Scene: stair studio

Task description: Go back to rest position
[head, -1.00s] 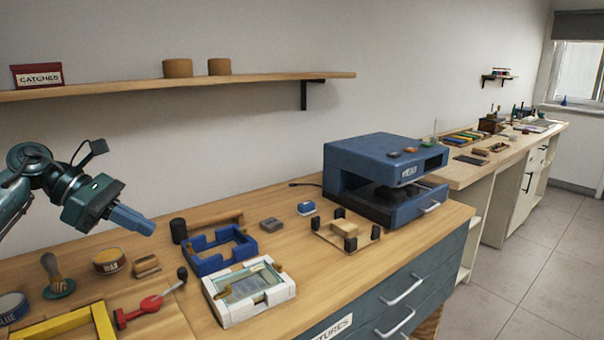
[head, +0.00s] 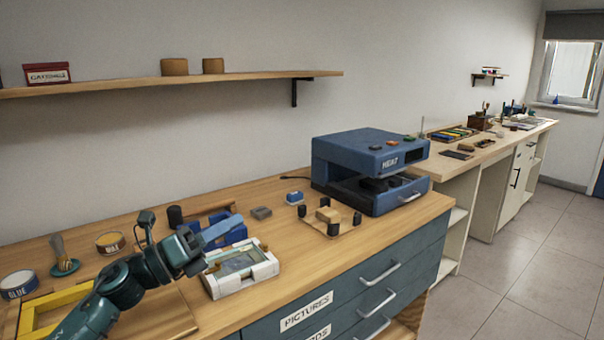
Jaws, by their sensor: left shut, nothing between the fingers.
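My left gripper (head: 219,229) comes in from the lower left, over the front of the wooden workbench (head: 262,320). My right gripper is not in view.
The blue heat press (head: 366,150) stands at the bench's right end, behind a wooden board with black posts (head: 325,231). A yellow frame (head: 35,312), a glue tin (head: 18,284), a brush (head: 60,255) and a wax tin (head: 110,242) lie at left. Floor (head: 500,255) at right is clear.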

